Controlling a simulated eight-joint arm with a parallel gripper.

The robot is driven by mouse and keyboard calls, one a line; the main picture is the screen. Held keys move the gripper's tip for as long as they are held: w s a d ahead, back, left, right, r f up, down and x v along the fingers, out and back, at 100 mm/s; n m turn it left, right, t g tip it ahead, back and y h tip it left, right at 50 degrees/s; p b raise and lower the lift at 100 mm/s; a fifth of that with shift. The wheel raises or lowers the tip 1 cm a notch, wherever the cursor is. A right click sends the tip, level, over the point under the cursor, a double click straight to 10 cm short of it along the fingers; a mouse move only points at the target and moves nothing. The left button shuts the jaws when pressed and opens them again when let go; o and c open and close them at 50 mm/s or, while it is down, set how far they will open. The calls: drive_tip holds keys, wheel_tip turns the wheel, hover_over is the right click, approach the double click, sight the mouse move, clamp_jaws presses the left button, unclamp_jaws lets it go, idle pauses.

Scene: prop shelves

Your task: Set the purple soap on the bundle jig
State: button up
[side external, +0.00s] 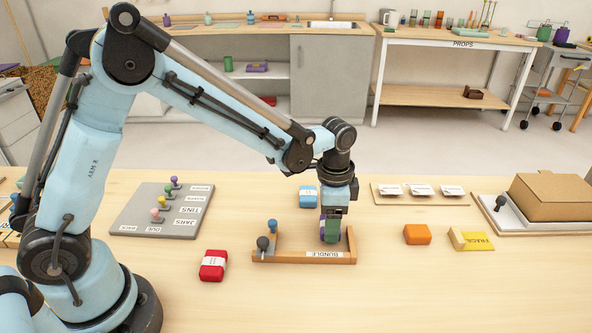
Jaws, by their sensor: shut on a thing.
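The bundle jig (285,256) is a low wooden frame with a "BUNDLE" label on its front rail, standing on the table in the middle. My gripper (332,224) points down over the right part of the jig. It is shut on a small block showing purple and green, which I take as the purple soap (323,230). The soap is at the jig's right end, close to its right wall. The gripper and the rail partly hide it, and I cannot tell whether it touches the jig's floor.
A red soap (213,265) lies left of the jig, a blue soap (308,197) behind it, an orange block (417,235) to the right. A grey labelled board (160,213) and a cardboard box (552,197) flank the area.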

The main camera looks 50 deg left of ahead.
drive_tip(key=shift+f, duration=0.45)
idle(0.4)
drive_tip(key=o, duration=1.1)
drive_tip(key=shift+o, duration=0.2)
drive_tip(key=shift+r, duration=3.05)
drive_tip(key=s+a+r+n+t, duration=0.7)
drive_tip(key=s+a+n, duration=0.2)
drive_tip(key=s, duration=0.4)
drive_tip(key=shift+a, duration=0.25)
